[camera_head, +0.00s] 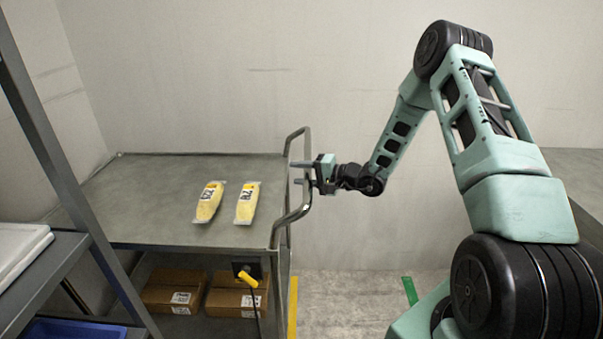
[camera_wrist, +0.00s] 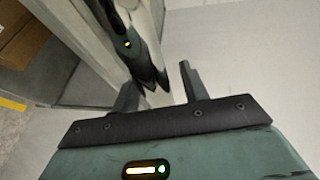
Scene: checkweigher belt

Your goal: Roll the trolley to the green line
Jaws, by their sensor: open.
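The trolley (camera_head: 150,165) is a grey metal cart with a flat top and a lower shelf. Its bent tube handle (camera_head: 307,150) stands at its right end. The green line (camera_head: 409,291) is a short strip on the floor, right of the trolley and apart from it, partly hidden by my arm. My gripper (camera_head: 296,173) is open at the handle, its fingers level and pointing left across the upright tube. In the wrist view my gripper's two fingers (camera_wrist: 158,90) are spread apart. I cannot tell whether they touch the tube.
Two yellow packs (camera_head: 209,202) (camera_head: 247,203) lie on the trolley top. Brown boxes (camera_head: 174,290) sit on its lower shelf, beside a black device with a yellow part (camera_head: 247,277) and hanging cord. A yellow line (camera_head: 292,306) runs along the floor. A grey rack (camera_head: 45,275) stands front left.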

